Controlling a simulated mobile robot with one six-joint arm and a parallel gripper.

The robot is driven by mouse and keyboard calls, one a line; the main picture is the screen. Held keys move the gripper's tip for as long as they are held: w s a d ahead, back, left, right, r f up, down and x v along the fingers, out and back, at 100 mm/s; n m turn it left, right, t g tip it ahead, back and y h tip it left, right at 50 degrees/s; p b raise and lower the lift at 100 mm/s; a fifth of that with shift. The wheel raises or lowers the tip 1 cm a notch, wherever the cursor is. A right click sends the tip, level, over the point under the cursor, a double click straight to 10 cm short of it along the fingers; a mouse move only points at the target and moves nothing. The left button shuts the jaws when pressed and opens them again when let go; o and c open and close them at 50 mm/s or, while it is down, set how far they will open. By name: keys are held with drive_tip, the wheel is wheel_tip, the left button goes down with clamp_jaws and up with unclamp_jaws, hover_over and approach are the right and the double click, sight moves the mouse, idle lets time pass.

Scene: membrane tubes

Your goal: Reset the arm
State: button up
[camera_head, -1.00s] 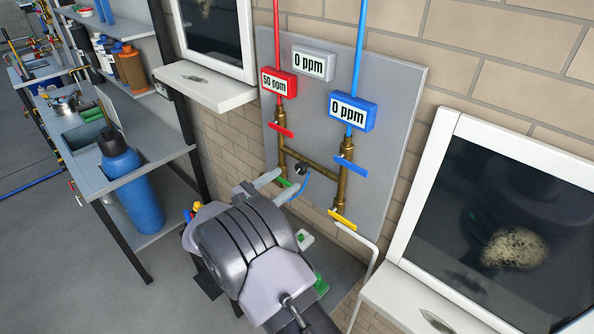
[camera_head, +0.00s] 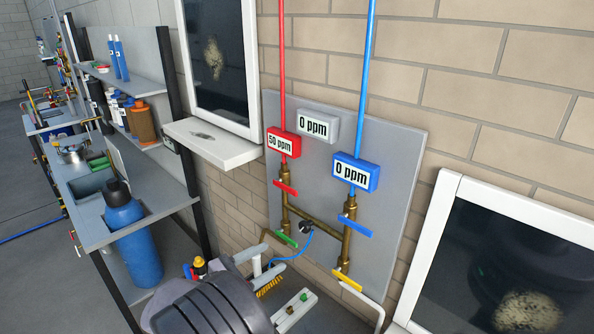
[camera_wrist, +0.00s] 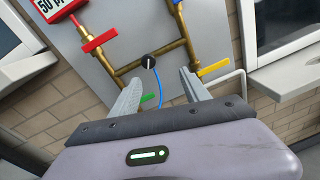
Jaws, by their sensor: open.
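My gripper (camera_wrist: 160,95) is open in the wrist view, its two grey fingers apart with nothing between them. It points toward the pipe panel, and the black knob (camera_wrist: 150,62) with its blue tube shows beyond the fingers.
The grey panel (camera_head: 400,140) carries brass pipes with red (camera_head: 285,188), blue (camera_head: 355,227), green (camera_head: 287,240) and yellow (camera_head: 347,280) handles. Its displays read 50 ppm and 0 ppm. A shelf bench with a blue bottle (camera_head: 130,240) stands left. A white-framed window (camera_head: 445,210) is right.

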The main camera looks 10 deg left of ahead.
drive_tip(key=s+d+r+m+g+y+b, duration=0.1)
drive_tip(key=s+d+m+g+b, duration=0.2)
drive_tip(key=d, duration=0.5)
drive_tip(key=s+d+r+m+g+y, duration=0.1)
drive_tip(key=s+d+m+g, duration=0.3)
drive_tip(key=d, duration=0.3)
drive_tip(key=s+d+r+m+g+y+b, duration=0.1)
drive_tip(key=s+d+r+m+g+b, duration=0.15)
drive_tip(key=d+m, duration=0.4)
drive_tip(key=s+d+f+m+t+y+b, duration=0.2)
drive_tip(key=s+m+y+b, duration=0.2)
drive_tip(key=s+m+y, duration=0.6)
drive_tip(key=s+m, duration=0.6)
drive_tip(key=s, duration=0.2)
drive_tip(key=shift+f+y, duration=0.2)
drive_tip(key=shift+y, duration=0.1)
drive_tip(key=shift+s+t, duration=0.1)
drive_tip(key=shift+t, duration=0.15)
